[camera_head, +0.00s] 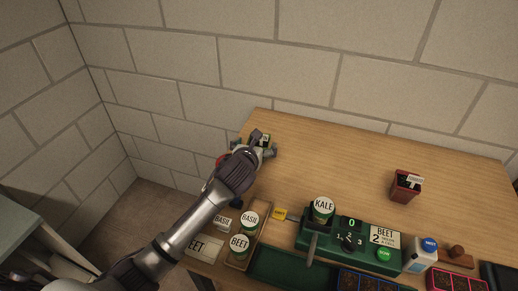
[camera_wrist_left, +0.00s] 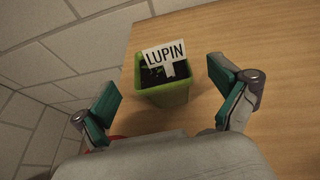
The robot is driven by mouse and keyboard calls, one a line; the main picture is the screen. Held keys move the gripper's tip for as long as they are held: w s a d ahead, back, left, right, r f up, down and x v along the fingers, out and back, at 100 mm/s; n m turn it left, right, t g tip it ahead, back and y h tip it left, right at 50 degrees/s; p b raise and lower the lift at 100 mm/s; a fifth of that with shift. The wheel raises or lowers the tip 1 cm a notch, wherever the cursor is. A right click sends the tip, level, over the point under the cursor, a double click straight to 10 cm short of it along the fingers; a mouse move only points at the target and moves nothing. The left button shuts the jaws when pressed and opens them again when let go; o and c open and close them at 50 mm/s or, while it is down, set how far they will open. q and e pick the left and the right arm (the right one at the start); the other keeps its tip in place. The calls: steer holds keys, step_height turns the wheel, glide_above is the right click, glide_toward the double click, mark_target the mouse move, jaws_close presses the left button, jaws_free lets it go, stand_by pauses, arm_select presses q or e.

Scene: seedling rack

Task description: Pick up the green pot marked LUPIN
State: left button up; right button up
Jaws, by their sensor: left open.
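The green pot (camera_wrist_left: 168,94) with dark soil and a white LUPIN label (camera_wrist_left: 166,54) stands upright on the wooden table in the left wrist view. In the head view the pot (camera_head: 264,139) shows only in part, at the table's back left corner, beyond my left gripper (camera_head: 262,148). My left gripper is open, and its two green-padded fingers show in the left wrist view (camera_wrist_left: 170,105), one on each side of the pot and apart from it. The pot sits between and slightly ahead of the fingertips. My right gripper is not in view.
A dark red pot (camera_head: 404,187) stands at the right of the table (camera_head: 330,160). A green machine (camera_head: 345,240) with a KALE tin (camera_head: 322,209) stands in front. A tray (camera_head: 257,238) holds BASIL and BEET tins. The table's middle is clear; a block wall stands behind.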

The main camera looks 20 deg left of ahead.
mark_target(260, 141)
arm_select(q)
steer(key=x, duration=0.5)
steer(key=shift+w+f, duration=0.1)
steer(key=shift+w, duration=0.1)
steer(key=shift+s, duration=0.1)
steer(key=shift+c, duration=0.3)
steer(key=c, duration=1.3)
steer(key=shift+o, duration=0.2)
